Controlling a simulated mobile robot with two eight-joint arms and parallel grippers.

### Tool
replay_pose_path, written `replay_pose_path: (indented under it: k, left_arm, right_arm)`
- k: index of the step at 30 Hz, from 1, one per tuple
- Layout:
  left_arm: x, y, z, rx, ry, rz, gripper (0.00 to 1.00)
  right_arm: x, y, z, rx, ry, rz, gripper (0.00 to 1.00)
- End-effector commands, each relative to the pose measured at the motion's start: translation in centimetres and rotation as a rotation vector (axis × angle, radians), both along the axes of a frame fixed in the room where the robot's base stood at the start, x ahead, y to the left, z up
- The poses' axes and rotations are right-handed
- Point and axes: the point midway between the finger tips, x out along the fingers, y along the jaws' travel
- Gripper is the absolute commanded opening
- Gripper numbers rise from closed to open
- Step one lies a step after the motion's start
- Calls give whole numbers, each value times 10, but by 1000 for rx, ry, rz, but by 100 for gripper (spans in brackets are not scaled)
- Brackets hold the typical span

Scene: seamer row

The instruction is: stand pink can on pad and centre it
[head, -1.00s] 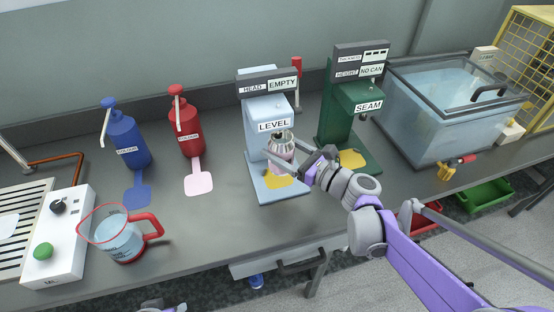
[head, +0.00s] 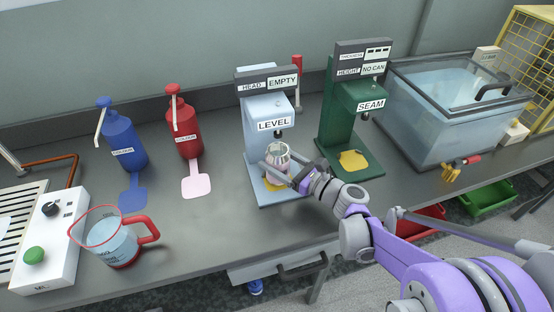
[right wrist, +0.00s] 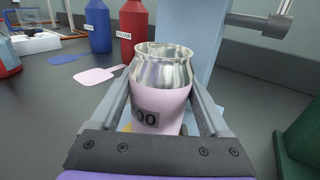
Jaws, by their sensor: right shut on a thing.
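The pink can (head: 278,157) has a bare metal top and is upright at the light-blue LEVEL station (head: 262,120). In the right wrist view the can (right wrist: 160,95) stands between both fingers, open end up. My right gripper (head: 277,168) is shut on it from the front right. The yellow pad (head: 274,185) on the station's base is partly hidden by the can and gripper. I cannot tell whether the can touches the pad. The station's display reads EMPTY. My left gripper is not in view.
The green SEAM station (head: 350,110) with its own yellow pad stands to the right, then a clear water tank (head: 450,120). Blue (head: 122,140) and red (head: 183,130) pump bottles and a red-handled jug (head: 118,240) stand to the left. Bench between jug and station is clear.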

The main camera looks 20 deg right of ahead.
Motion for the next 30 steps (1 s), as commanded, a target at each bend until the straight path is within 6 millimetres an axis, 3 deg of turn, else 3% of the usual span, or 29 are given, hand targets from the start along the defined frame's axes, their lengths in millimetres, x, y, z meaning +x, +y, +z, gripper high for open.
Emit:
replay_pose_path:
  k: [4, 5, 7, 17, 20, 30]
  left_arm:
    - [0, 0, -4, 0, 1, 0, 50]
    - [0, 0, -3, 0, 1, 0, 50]
    - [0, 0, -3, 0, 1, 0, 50]
    - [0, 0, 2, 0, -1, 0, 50]
    - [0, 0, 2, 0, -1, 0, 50]
    - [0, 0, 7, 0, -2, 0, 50]
  right_arm:
    - [0, 0, -4, 1, 1, 0, 5]
    - [0, 0, -4, 0, 0, 0, 85]
    - [0, 0, -3, 0, 0, 0, 97]
    - [0, 0, 2, 0, 0, 0, 100]
    - [-10, -9, 1, -1, 0, -4, 100]
    - [-68, -51, 1, -1, 0, -6, 100]
